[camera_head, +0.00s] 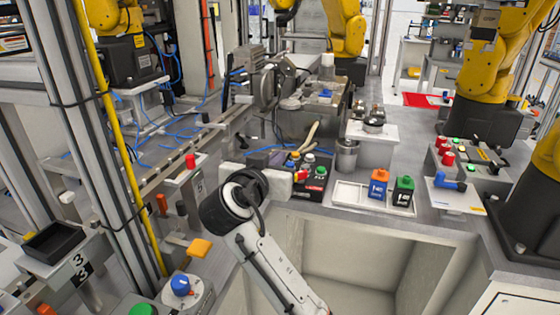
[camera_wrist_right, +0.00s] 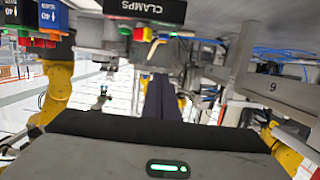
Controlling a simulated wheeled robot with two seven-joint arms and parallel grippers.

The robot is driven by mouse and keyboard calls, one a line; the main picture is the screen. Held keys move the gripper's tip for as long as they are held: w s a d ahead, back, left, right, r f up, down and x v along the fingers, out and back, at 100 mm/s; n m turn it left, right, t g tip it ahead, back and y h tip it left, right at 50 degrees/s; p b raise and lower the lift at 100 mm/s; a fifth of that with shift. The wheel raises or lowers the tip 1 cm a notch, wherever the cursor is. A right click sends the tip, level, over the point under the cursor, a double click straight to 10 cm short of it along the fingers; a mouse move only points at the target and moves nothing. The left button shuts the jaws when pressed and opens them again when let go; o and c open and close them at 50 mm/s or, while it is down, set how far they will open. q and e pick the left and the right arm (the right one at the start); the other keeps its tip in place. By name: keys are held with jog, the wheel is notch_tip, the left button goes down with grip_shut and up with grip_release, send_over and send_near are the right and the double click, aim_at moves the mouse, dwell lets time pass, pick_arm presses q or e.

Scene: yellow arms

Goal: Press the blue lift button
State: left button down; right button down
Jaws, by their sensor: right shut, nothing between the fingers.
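A round blue button (camera_head: 180,284) sits on a light grey box at the lower left of the head view. Its label cannot be read. My right gripper (camera_head: 264,160) is near the middle of the head view, well above and right of the blue button and apart from it. Its fingers are shut and empty, and partly hidden behind the wrist. In the right wrist view its pale body with a green light fills the bottom, with dark fingers (camera_wrist_right: 160,100) beyond. My left gripper is not in view.
A green button (camera_head: 142,309) and an orange paddle (camera_head: 200,248) flank the blue button. A black control box (camera_head: 316,190) stands right of my gripper; a black box in the wrist view reads CLAMPS (camera_wrist_right: 146,9).

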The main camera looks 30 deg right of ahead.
send_over(290, 165)
jog(key=v, duration=0.2)
notch_tip(290, 165, down, 2)
jog(key=shift+s+a+f+p, duration=0.1)
jog(key=shift+p, duration=0.2)
notch_tip(290, 165, down, 3)
jog(key=shift+a+r, duration=0.1)
jog(key=shift+r, duration=0.05)
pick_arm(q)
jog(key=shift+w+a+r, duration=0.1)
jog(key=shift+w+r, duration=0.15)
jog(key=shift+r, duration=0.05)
pick_arm(e)
jog(key=shift+f, duration=0.7)
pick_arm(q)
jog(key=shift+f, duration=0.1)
pick_arm(e)
jog(key=shift+f, duration=0.1)
